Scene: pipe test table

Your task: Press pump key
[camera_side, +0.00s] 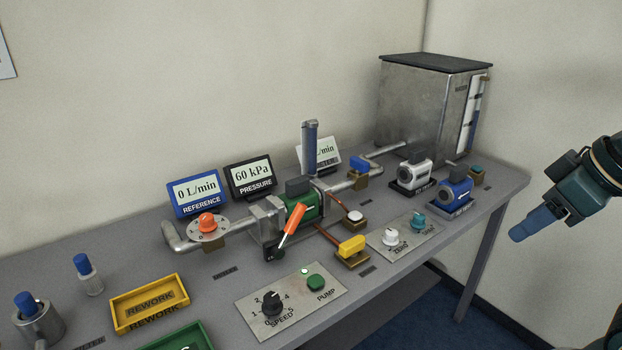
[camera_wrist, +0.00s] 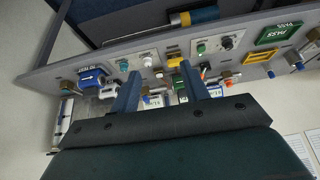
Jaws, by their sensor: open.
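The pump key (camera_side: 316,283) is a round green button on a grey panel (camera_side: 250,317), beside the word PUMP. It also shows small in the wrist view (camera_wrist: 201,48), above and to the right of the fingers. A small pale green lamp (camera_side: 304,270) glows behind the key. The black speed knob (camera_side: 271,302) sits on the same panel. My gripper (camera_side: 530,228) hangs at the right of the side view, beyond the table's front edge and well apart from the key. In the wrist view its two blue fingers (camera_wrist: 160,72) stand apart with nothing held.
The reference display (camera_side: 196,193) reads 0 L/min and the pressure display (camera_side: 250,177) 60 kPa.

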